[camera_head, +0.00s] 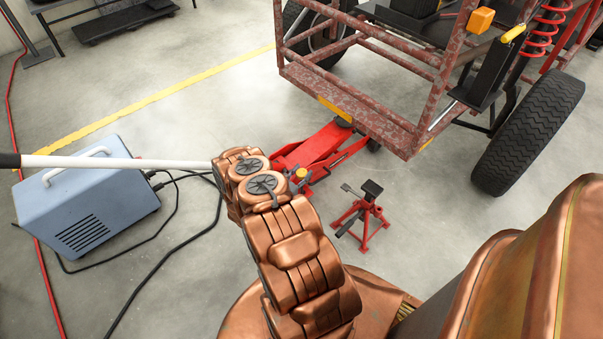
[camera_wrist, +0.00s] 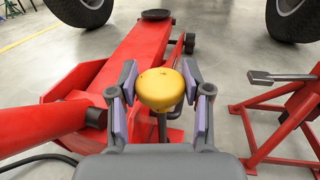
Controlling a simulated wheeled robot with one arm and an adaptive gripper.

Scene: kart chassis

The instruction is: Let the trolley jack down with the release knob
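The red trolley jack (camera_head: 318,150) lies on the floor, its front end at the lower frame of the rusty kart chassis (camera_head: 350,108). Its arm also shows in the wrist view (camera_wrist: 122,62), with the dark round saddle (camera_wrist: 157,15) at the far end. I cannot tell whether the saddle touches the chassis. The yellow release knob (camera_wrist: 160,90) stands on a thin stem; it also shows in the head view (camera_head: 301,173). My gripper (camera_wrist: 160,78) has its purple-padded fingers either side of the knob, with narrow gaps. My arm hides the gripper in the head view.
A red jack stand (camera_head: 365,215) stands close right of the jack. A white bar (camera_head: 120,162) with a black grip reaches left from behind my arm, over a blue welder-like box (camera_head: 85,200). Black cables lie on the floor. A kart wheel (camera_head: 530,130) is at right.

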